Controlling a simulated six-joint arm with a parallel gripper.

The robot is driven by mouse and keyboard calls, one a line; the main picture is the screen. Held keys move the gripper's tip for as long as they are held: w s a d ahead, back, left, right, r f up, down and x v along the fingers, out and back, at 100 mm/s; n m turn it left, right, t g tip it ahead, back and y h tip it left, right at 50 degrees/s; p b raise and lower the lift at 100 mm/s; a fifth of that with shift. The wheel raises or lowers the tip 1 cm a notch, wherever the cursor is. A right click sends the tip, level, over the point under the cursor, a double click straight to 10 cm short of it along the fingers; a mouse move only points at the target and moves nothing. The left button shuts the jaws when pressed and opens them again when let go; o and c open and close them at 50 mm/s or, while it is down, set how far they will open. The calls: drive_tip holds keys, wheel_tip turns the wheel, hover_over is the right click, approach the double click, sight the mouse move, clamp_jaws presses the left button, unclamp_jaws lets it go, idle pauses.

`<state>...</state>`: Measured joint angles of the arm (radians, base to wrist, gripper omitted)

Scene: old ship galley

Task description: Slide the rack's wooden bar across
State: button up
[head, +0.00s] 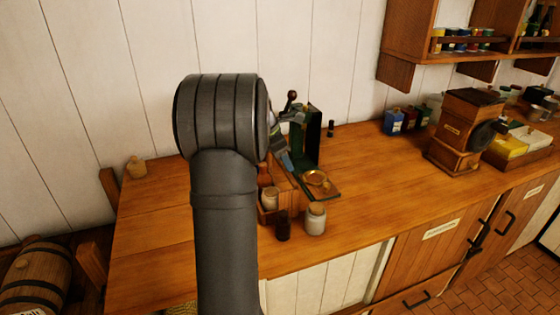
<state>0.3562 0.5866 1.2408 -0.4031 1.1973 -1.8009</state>
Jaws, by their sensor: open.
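A small wooden rack (288,191) with jars and bottles stands on the counter, partly hidden behind my arm. I cannot make out its wooden bar clearly; my arm covers the rack's left part. My gripper (285,160) shows only in part, grey-blue, just right of my dark arm link. It is open and sits above or beside the back of the rack; I cannot tell whether it touches it.
A pale jar (316,219) and a dark jar (283,226) stand in front. A coffee grinder (464,132) is farther right. Counter (370,180) between is clear. A wall shelf (410,43) hangs upper right.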

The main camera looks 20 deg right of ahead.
drive_tip(key=c, duration=0.9)
drive_tip(key=shift+a, duration=1.95)
drive_tip(key=o, duration=0.9)
drive_tip(key=shift+r, duration=0.1)
